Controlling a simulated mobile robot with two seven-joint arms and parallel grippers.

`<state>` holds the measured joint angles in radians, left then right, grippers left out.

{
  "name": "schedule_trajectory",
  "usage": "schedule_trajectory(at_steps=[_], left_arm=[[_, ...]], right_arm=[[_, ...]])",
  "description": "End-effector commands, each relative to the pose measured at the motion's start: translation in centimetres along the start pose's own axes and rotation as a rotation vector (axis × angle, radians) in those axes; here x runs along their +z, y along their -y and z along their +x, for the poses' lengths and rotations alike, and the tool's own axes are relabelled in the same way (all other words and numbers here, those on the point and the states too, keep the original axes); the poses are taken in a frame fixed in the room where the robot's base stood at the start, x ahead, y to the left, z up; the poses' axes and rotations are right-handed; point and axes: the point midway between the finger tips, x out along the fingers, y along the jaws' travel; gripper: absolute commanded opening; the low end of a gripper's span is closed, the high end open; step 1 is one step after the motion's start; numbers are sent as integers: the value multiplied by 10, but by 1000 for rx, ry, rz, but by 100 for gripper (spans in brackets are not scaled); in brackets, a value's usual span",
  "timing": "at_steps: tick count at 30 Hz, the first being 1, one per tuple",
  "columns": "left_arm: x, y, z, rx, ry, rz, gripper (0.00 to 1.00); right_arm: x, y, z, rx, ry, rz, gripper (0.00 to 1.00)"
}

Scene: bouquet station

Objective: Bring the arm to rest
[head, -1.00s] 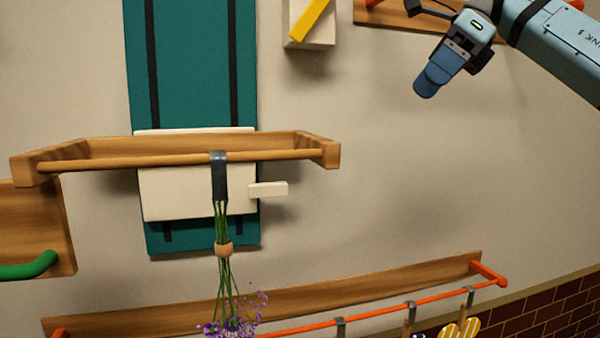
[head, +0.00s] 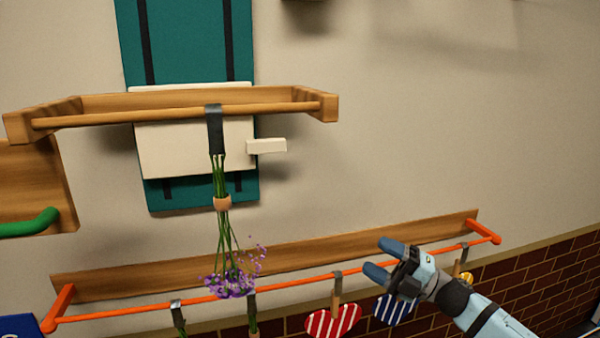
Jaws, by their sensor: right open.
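My right gripper (head: 383,258) is in the lower right of the head view, in front of the orange rail, with its two blue fingers apart and nothing between them. Its arm comes in from the bottom right. My left gripper is not in view. A bunch of purple flowers (head: 232,284) hangs upside down by its stems from a dark clip (head: 215,130) on the wooden rail (head: 120,117), well left of my right gripper and apart from it.
An orange rail (head: 290,286) on a wooden board runs below, with several clips. A red striped heart (head: 333,321) and a blue striped piece (head: 393,309) hang near my right gripper. A teal panel (head: 185,45) stands behind the wooden rail. The upper right wall is bare.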

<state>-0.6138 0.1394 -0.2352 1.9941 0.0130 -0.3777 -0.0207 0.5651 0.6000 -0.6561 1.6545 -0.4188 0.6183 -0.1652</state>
Motion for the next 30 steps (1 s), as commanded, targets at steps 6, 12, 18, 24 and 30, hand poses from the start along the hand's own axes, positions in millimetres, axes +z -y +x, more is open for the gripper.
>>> schedule_trajectory(at_steps=[6, 12, 18, 24, 30], left_arm=[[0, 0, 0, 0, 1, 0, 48], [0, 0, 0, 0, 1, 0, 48], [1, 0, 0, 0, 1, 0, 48], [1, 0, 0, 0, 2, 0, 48], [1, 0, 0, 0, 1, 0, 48]], right_arm=[[-20, 87, -82, -6, 346, 306, 62], [-59, 159, -170, -55, 671, 571, 62], [-120, 217, -262, -141, 987, 811, 62], [-177, 247, -327, -223, 1210, 968, 62], [-230, 263, -377, -300, 1382, 1083, 62]])
